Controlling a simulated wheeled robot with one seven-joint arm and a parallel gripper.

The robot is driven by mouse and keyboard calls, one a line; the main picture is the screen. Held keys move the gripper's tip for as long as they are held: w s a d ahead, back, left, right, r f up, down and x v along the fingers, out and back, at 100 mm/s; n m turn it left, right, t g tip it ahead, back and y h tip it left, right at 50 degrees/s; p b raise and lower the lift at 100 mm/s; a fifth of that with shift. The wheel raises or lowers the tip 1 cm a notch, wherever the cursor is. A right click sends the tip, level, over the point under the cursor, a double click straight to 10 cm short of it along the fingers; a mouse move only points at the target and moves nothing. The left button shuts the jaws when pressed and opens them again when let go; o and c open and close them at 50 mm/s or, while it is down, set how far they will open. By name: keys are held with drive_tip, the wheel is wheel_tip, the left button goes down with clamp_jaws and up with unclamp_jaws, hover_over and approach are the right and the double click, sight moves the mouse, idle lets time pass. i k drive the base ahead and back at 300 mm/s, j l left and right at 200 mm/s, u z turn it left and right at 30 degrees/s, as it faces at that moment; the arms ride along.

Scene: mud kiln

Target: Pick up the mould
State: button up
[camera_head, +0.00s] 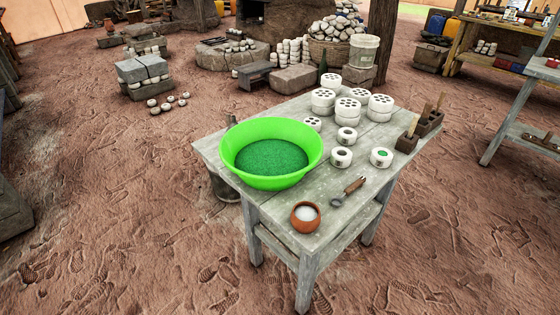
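Several white round clay pieces that look like moulds stand on the grey wooden table (228,152). Toward the back are stacks of discs with several holes in their tops, such as the stack (347,110) near the middle. A single flat disc with holes (312,124) lies beside the bowl. Nearer are a white ring-like piece with a dark centre (346,136), another similar one (341,157), and one with a green centre (381,158). I cannot tell which one is the mould meant. My gripper is not in view.
A large green bowl of green powder (268,140) fills the table's left side. A clay pot with white contents (305,216) and a wooden-handled spoon (348,191) lie at the front. Brown blocks holding tools (408,141) stand at the right edge. The ground around the table is open.

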sight(380, 158)
drive_tip(key=i+l, duration=0.2)
drive_tip(key=l, duration=0.15)
drive_tip(key=i+l+u, duration=0.1)
drive_tip(key=l, duration=0.25)
drive_tip(key=i+l, duration=0.3)
drive_tip(key=i+l+u, duration=0.1)
drive_tip(key=l, duration=0.3)
drive_tip(key=i+l, duration=0.25)
drive_tip(key=l, duration=0.15)
drive_tip(key=i+l+u, duration=0.1)
drive_tip(key=l, duration=0.25)
drive_tip(key=i+l, duration=0.25)
drive_tip(key=l, duration=0.15)
drive_tip(key=u, duration=0.05)
